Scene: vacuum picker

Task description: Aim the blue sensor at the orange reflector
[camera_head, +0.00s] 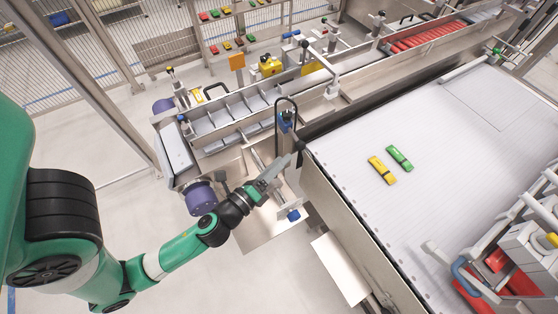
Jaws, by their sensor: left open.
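The orange reflector (237,61) is a small flat orange square standing upright behind the slotted conveyor, at the upper middle of the head view. A blue part with a black looped cable (286,117), which looks like the blue sensor, stands on the near side of that conveyor; its exact facing is too small to tell. My left gripper (286,162) is open just below the blue part in the picture. Whether its fingers touch or surround anything there I cannot tell. My right gripper is not in view.
A wide white conveyor (450,150) on the right carries a yellow packet (382,170) and a green packet (399,158). A slotted conveyor (230,109) runs behind my gripper. Another blue part (293,215) sits below it. A mesh fence (165,47) stands behind.

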